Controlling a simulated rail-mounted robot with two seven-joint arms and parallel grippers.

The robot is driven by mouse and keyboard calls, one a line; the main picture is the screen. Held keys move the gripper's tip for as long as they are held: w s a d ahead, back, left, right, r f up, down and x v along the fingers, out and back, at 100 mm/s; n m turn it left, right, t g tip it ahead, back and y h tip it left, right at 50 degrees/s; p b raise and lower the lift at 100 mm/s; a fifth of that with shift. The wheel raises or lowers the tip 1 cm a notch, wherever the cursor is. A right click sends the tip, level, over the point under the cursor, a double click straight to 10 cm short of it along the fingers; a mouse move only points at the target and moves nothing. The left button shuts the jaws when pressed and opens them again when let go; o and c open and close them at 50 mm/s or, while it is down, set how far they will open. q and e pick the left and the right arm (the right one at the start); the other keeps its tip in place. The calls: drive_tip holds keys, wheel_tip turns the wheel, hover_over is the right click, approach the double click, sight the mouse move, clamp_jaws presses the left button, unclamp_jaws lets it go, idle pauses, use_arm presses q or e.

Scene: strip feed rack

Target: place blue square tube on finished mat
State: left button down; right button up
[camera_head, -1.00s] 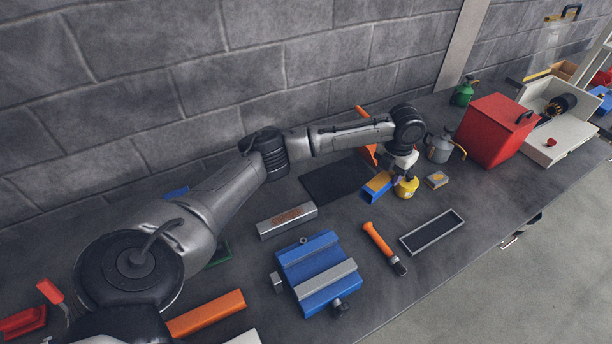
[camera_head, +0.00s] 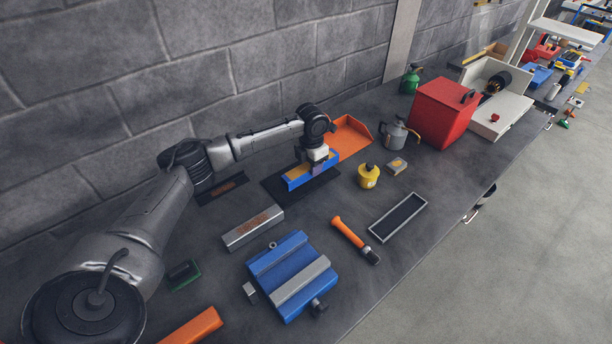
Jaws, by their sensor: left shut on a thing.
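The blue square tube (camera_head: 299,182) has blue sides and a yellowish upper face. It lies lengthwise over a flat black mat (camera_head: 273,185) near the wall. I take this mat for the finished mat, but no label on it is readable. My left gripper (camera_head: 318,166) points down and is shut on the tube near its right end, hiding part of it. The tube is at or just above the mat's surface; I cannot tell whether it touches. My right gripper is not in view.
An orange tray (camera_head: 349,136) stands right behind the tube. A yellow container (camera_head: 368,176) and a grey can (camera_head: 396,134) are to the right. A silver bar (camera_head: 252,228), blue fixture (camera_head: 290,273) and orange-handled tool (camera_head: 349,233) lie in front. Another dark mat (camera_head: 208,196) is left.

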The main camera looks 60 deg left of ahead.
use_arm(q)
drive_tip(key=shift+s+a+f, duration=0.3)
drive_tip(key=shift+a+f, duration=0.2)
drive_tip(key=shift+a, duration=0.35)
drive_tip(key=shift+f+b, duration=0.55)
drive_tip(key=shift+f, duration=1.5)
drive_tip(key=c, duration=0.6)
unclamp_jaws()
drive_tip(key=shift+f, duration=0.1)
drive_tip(key=shift+r, duration=0.35)
wheel_tip(320, 180, up, 12)
drive_tip(key=shift+f+p, duration=0.2)
drive_tip(key=shift+p, duration=0.95)
